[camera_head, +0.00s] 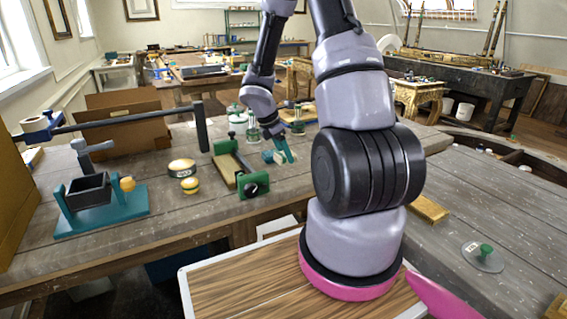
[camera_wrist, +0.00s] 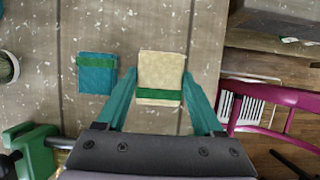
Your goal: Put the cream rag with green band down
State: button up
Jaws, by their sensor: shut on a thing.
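The cream rag with a green band (camera_wrist: 161,68) shows in the wrist view between the two teal fingers of my gripper (camera_wrist: 160,76). The fingers are shut on its left and right sides. The green band crosses its end nearer my palm. Below it is the grey worktop (camera_wrist: 215,35); I cannot tell whether the rag touches it or hangs just above. In the head view my gripper (camera_head: 284,151) is low over the far part of the bench, and the cream rag is hard to make out there.
A blue rag with a green band (camera_wrist: 97,75) lies just left of the cream one. A green-ended wooden device (camera_head: 232,168) stands left of my gripper in the head view. A magenta chair (camera_wrist: 270,97) is beyond the worktop's edge in the wrist view. Worktop above the rags is clear.

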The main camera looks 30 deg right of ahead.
jog(key=shift+f, duration=1.8)
jog(key=o, duration=1.2)
jog(key=shift+f, duration=0.1)
jog(key=v, duration=1.2)
notch_tip(320, 180, up, 16)
jog(key=m+t+y, duration=0.2)
jog(key=m, duration=0.9)
send_over(284, 162)
jog(key=s+a, duration=0.6)
jog(key=s+a+r+m+t+y, duration=0.4)
jog(key=s+a+r+m+t, duration=0.1)
jog(key=s+r+m, duration=0.5)
jog(key=shift+s+a+m+y, duration=0.15)
jog(key=shift+s+m+y, duration=0.2)
jog(key=shift+m, duration=0.45)
